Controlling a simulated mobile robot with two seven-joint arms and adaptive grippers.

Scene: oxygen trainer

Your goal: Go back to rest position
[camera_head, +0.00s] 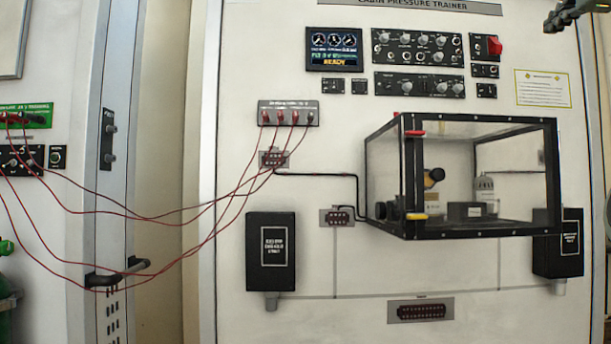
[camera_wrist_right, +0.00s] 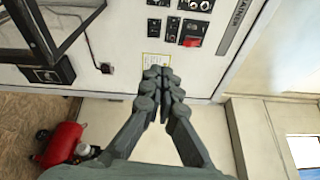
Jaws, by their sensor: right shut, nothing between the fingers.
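My right gripper (camera_head: 553,22) shows at the top right corner of the head view, in front of the upper right of the cabin pressure trainer panel (camera_head: 240,185). In the right wrist view the same gripper (camera_wrist_right: 160,76) has its dark fingers together with nothing between them. It appears apart from the panel. My left gripper is in neither view.
A clear box with a black frame (camera_head: 462,236) juts out from the panel. Red cables (camera_head: 215,205) hang across the gap to the left panel. A red switch (camera_head: 494,45) is near my right gripper. A red tank (camera_wrist_right: 62,143) stands on the floor.

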